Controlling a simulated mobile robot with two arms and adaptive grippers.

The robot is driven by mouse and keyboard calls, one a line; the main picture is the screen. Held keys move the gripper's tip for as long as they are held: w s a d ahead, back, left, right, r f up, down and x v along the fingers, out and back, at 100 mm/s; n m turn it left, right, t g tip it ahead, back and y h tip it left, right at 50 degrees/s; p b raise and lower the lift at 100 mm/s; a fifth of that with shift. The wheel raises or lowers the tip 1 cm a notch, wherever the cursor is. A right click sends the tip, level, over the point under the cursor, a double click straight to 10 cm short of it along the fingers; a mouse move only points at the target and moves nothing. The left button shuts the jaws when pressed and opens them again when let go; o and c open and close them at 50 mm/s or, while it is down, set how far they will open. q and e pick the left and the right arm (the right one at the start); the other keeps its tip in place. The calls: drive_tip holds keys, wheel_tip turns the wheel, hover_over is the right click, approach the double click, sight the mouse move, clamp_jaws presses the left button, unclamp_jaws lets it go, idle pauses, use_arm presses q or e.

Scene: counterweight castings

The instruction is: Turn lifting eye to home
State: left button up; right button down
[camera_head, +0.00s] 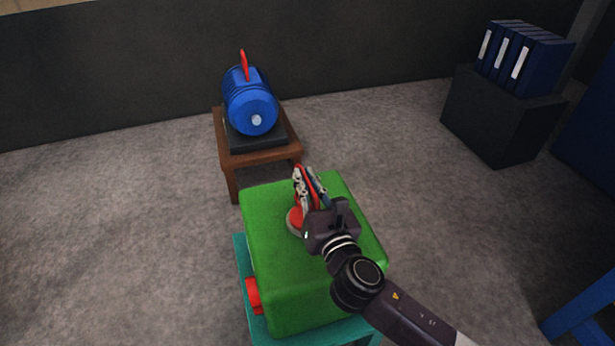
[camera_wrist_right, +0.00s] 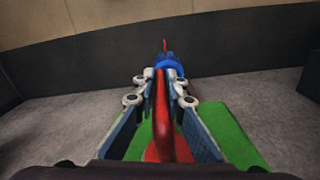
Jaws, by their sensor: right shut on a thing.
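The green counterweight casting (camera_head: 275,265) stands on a teal stand (camera_head: 257,324). The red lifting eye (camera_head: 293,217) is on its top face, on a round base with a grey rim. My right gripper (camera_head: 305,181) is at the eye, its fingers on both sides of the red ring. In the right wrist view the red lifting eye (camera_wrist_right: 164,115) stands upright between the two finger pads of my right gripper (camera_wrist_right: 160,95), which is shut on it. The gripper hides part of the ring in the head view. My left gripper is not in view.
A blue motor (camera_head: 249,103) with a red eye on top sits on a brown table (camera_head: 257,158) behind the casting. A red part (camera_head: 254,295) sticks out of the casting's left side. Blue binders (camera_head: 522,58) stand on a dark box (camera_head: 500,115) at the back right. Grey floor lies between.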

sight(317, 205)
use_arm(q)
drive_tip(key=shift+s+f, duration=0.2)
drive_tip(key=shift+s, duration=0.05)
use_arm(e)
drive_tip(key=shift+h, duration=0.3)
drive_tip(key=c, duration=2)
unclamp_jaws()
drive_tip(key=shift+o, duration=0.2)
drive_tip(key=v, duration=1.2)
drive_tip(key=shift+d+f, duration=0.1)
